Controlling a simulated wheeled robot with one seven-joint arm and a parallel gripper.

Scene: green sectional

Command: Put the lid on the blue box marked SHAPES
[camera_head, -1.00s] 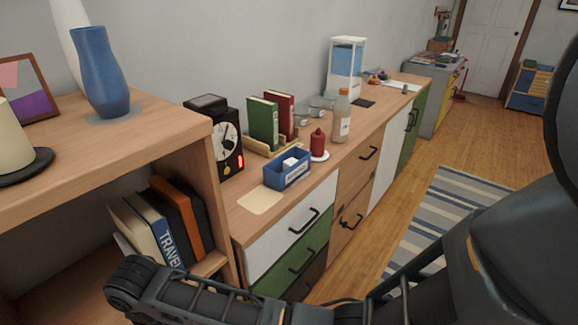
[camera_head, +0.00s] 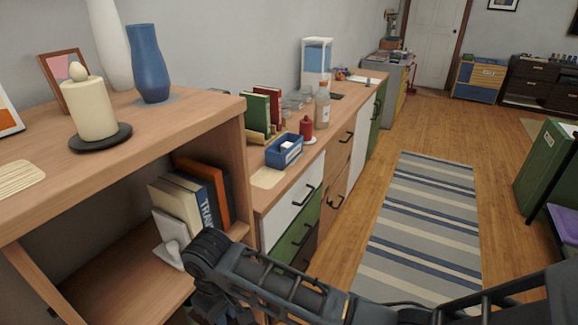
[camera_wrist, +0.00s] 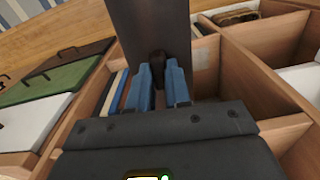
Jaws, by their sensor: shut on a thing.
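The blue box (camera_head: 274,157) sits open-topped on the long sideboard in the head view, with something white inside and a pale label on its front, too small to read. In the wrist view my gripper (camera_wrist: 160,84) has its blue fingers shut on a small dark knob (camera_wrist: 158,62). The knob seems to belong to a dark flat slab (camera_wrist: 148,22) standing past the fingertips, probably the lid. In the head view my forearm hides most of my gripper, low in front of the bookcase and well apart from the box.
The sideboard (camera_head: 267,179) also bears a red candle (camera_head: 306,129), a bottle (camera_head: 322,104) and books (camera_head: 255,113) close around the box. A bookcase (camera_head: 186,118) with a candle (camera_head: 92,108) and a blue vase (camera_head: 149,65) stands at left. Open floor and a striped rug (camera_head: 418,220) lie at right.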

